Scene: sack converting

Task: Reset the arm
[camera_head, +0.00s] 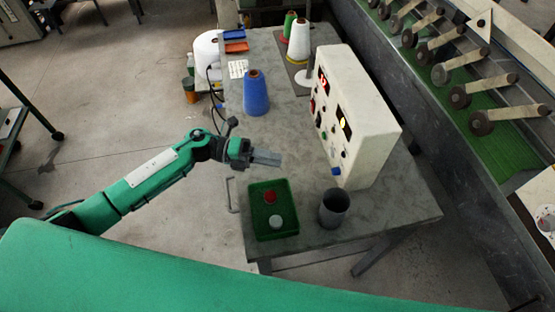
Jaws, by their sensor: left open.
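My left arm reaches in from the left, green with black joints. Its gripper (266,158) is open over the left part of the grey table (405,212), behind the green tray. I see nothing between its fingers. The right gripper is not in view. A wide green part of my own body fills the bottom of the view.
The green tray (257,234) holds a red piece (269,197) and a whitish piece (276,221). A dark grey cup (334,209) stands beside it. A white control box (358,125), a blue cone (256,93) and a white cone (299,40) stand farther back.

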